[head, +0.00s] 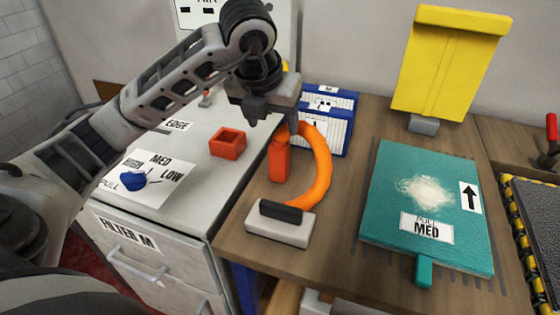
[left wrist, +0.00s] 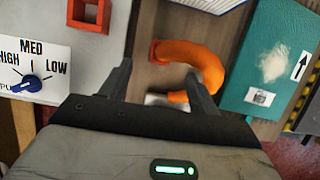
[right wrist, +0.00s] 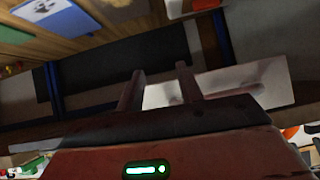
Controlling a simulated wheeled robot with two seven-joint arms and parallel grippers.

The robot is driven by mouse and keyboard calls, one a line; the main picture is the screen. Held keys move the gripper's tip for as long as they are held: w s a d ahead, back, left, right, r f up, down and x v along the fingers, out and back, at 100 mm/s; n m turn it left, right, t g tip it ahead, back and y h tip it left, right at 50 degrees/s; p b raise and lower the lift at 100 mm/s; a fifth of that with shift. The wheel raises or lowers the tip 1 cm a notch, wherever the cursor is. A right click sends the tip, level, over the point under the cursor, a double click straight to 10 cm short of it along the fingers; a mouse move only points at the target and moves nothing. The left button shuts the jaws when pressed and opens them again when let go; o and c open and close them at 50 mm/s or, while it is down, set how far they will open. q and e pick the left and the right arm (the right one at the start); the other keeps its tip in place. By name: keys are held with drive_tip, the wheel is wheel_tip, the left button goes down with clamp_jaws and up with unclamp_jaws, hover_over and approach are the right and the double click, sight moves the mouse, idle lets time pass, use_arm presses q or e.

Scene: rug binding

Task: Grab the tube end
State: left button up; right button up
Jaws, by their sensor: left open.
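The orange tube (head: 322,165) curves up from a light grey block with a dark top (head: 280,228) on the wooden table. Its thick free end (head: 279,160) hangs down on the left of the arc. My left gripper (head: 268,115) is above and slightly left of this end, pointing down, open and empty. In the left wrist view the tube (left wrist: 200,60) lies beyond and between the left fingers (left wrist: 160,85), apart from them. My right gripper is not in the head view; in its wrist view its fingers (right wrist: 160,85) are apart with nothing seen held.
A teal vacuum-like pad (head: 405,235) with white powder lies right of the tube. A red-orange square holder (head: 228,143) and a dial panel (head: 150,178) are on the white cabinet. Blue-white boxes (head: 340,105) stand behind the tube. A yellow panel (head: 445,65) stands at the back.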

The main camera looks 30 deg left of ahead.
sight(278, 144)
use_arm(q)
drive_tip(key=p+x, duration=0.1)
drive_tip(key=x, duration=0.8)
drive_tip(key=shift+w+f, duration=0.15)
drive_tip(key=shift+f, duration=0.2)
drive_tip(key=c, duration=1.1)
